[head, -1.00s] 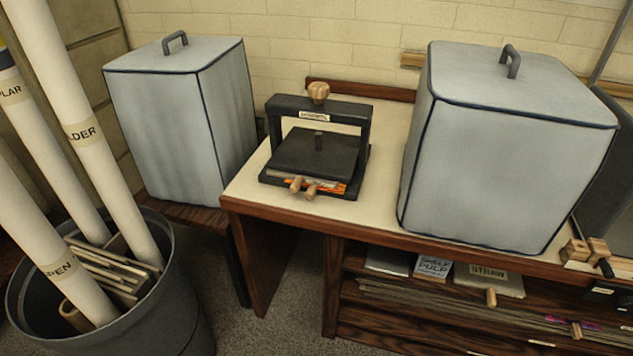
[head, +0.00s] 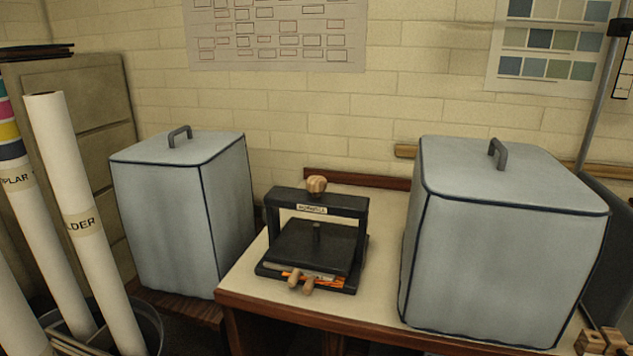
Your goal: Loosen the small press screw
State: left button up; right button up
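The small press (head: 312,250) stands on the cream table top between two grey-blue covered boxes. It has a black frame with a labelled crossbar and a flat black plate below. Its screw knob (head: 316,184), a pale wooden handle, sits on top of the crossbar. A short dark stub rises from the middle of the plate. Neither of my grippers is in view.
A grey-blue covered box (head: 180,215) stands left of the press and a larger one (head: 500,255) stands right of it, both with top handles. Labelled rolls (head: 82,225) stand in a bin (head: 150,322) at far left. Bare table top (head: 378,290) shows beside the press.

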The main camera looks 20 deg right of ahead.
aim_at(315, 185)
jog(key=i+l+z, duration=0.5)
jog(key=l, duration=0.15)
jog(key=i+l+z, duration=0.5)
jog(key=k+l, duration=0.05)
jog(key=l, duration=0.05)
